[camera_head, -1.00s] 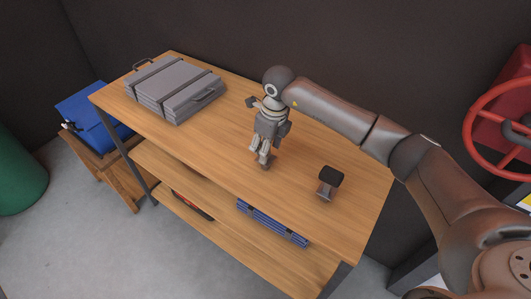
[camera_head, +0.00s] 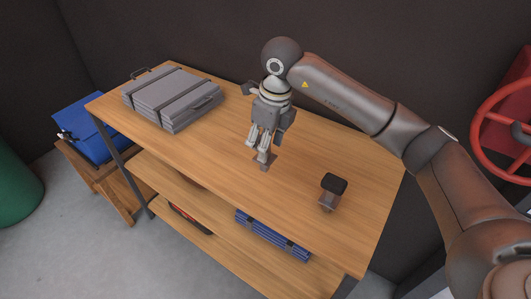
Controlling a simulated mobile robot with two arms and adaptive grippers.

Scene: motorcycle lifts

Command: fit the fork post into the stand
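My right gripper (camera_head: 257,146) points down over the middle of the wooden workbench. A small brownish-grey metal piece (camera_head: 264,164) shows just under its fingertips; the fingers partly cover it, and I cannot tell whether they grip it. A second small piece (camera_head: 331,191), with a black block on top and a brownish-grey metal lower part, stands on the bench to the right of the gripper, apart from it. I cannot tell for certain which piece is the fork post and which is the stand. My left gripper is not in view.
A grey strapped case (camera_head: 174,98) lies at the left end of the workbench (camera_head: 215,165). Blue items (camera_head: 272,235) sit on its lower shelf. A blue case (camera_head: 92,130) rests on a low wooden stool at left. A red wheel (camera_head: 490,150) is at far right.

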